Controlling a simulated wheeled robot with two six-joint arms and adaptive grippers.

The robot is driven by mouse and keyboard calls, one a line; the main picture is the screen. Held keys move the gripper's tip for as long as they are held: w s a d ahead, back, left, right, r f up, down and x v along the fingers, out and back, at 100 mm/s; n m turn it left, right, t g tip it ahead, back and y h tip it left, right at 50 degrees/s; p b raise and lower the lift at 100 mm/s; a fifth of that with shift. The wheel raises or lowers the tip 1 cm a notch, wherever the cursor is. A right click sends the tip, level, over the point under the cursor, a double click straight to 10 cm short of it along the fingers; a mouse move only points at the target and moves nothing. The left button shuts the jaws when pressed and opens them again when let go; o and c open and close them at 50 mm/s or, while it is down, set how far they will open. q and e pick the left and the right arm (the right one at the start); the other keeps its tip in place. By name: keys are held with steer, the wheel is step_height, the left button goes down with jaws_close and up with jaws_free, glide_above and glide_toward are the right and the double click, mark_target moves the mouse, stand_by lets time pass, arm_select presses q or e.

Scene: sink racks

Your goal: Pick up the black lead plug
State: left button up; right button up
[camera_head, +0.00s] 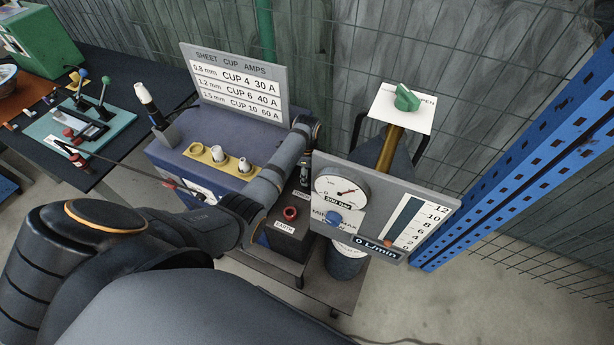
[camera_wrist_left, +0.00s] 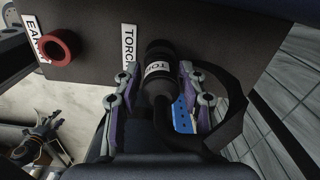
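The black lead plug (camera_wrist_left: 158,72), with a white torch label on its side, shows in the left wrist view in front of the dark panel, beside the white TORCH label (camera_wrist_left: 129,46). My left gripper (camera_wrist_left: 160,78) has one finger on each side of the plug. Whether the pads press on it is unclear. I cannot tell whether the plug's far end touches the panel. A black cable (camera_wrist_left: 232,100) curves away on the right.
A red EARTH socket (camera_head: 290,213) sits beside the torch position. It also shows in the wrist view (camera_wrist_left: 60,47). A gauge panel (camera_head: 360,178) stands close to the right of my arm. A green valve handle (camera_head: 406,97) rises behind it. A wire mesh wall closes the back.

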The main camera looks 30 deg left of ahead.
arm_select(q)
jaws_close()
steer(key=shift+r, duration=0.5)
step_height(320, 180, up, 3)
steer(key=shift+s+f, duration=0.15)
steer(key=shift+f, duration=0.05)
steer(key=s+d+r+p, duration=0.4)
steer(key=s+d+r, duration=0.2)
steer(key=s+r, duration=0.5)
steer(key=shift+s+r+p, duration=0.2)
steer(key=shift+r+p, duration=0.75)
steer(key=shift+p, duration=0.6)
steer(key=shift+s+r+p, duration=0.25)
steer(key=shift+r+p, duration=0.75)
steer(key=shift+p, duration=0.5)
steer(key=shift+s+r+p, duration=0.2)
steer(key=shift+r+p, duration=0.75)
steer(key=shift+p, duration=0.6)
